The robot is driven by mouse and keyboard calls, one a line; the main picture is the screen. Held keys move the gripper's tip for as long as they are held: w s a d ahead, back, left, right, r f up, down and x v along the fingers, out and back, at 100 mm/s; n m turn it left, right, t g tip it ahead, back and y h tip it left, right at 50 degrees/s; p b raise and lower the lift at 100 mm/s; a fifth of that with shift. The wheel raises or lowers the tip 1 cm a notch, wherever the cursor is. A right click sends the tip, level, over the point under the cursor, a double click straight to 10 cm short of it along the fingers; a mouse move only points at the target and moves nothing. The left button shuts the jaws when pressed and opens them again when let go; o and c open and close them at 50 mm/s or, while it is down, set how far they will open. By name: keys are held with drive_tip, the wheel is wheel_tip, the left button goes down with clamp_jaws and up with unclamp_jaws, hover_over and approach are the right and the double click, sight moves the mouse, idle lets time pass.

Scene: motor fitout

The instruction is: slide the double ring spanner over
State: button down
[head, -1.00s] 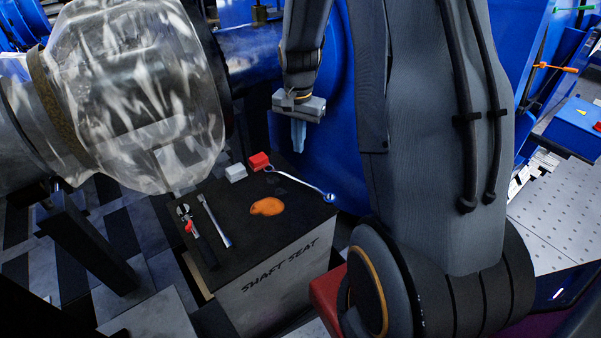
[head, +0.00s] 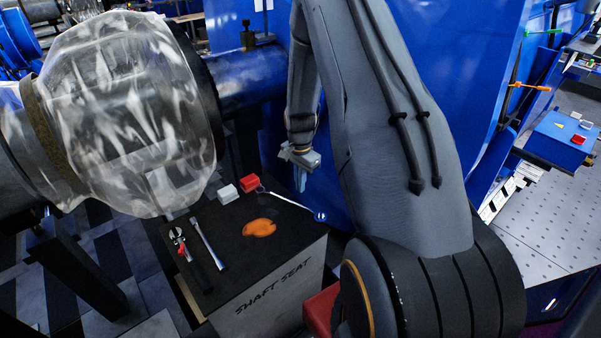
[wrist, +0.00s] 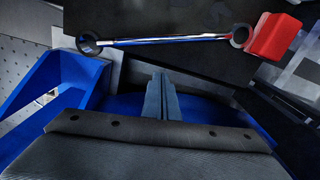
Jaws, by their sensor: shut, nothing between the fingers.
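The double ring spanner (head: 291,202) is a long silver bar with a ring at each end, lying along the back right edge of the black top of the box marked SHAFT SEAT (head: 268,296). In the wrist view the spanner (wrist: 165,41) lies across the upper part, both rings showing, its right ring close to a red block (wrist: 275,36). My gripper (head: 300,184) is shut and empty, pointing down beside the spanner on its far side. In the wrist view the closed fingers (wrist: 160,85) sit below the middle of the spanner, apart from it.
An orange patch (head: 259,228), a white block (head: 228,194), a silver tool (head: 207,243) and a red-handled wrench (head: 181,246) are on the same top. A large plastic-wrapped shaft (head: 125,100) is at left. A blue housing (head: 400,45) stands behind.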

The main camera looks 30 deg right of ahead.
sight(283, 208)
drive_tip(key=shift+s+a+f+p, duration=0.25)
drive_tip(key=shift+a+f+p, duration=0.15)
drive_tip(key=shift+a, duration=0.2)
drive_tip(key=shift+s+a+f+p, duration=0.2)
drive_tip(key=shift+a+f+p, duration=0.1)
drive_tip(key=shift+a+p, duration=0.25)
drive_tip(key=shift+s+a+f, duration=0.1)
drive_tip(key=shift+s+a, duration=0.05)
drive_tip(key=shift+a, duration=0.65)
drive_tip(key=a, duration=0.2)
drive_tip(key=s+a, duration=0.1)
drive_tip(key=a, duration=0.1)
drive_tip(key=shift+s+a, duration=0.2)
drive_tip(key=shift+d, duration=0.1)
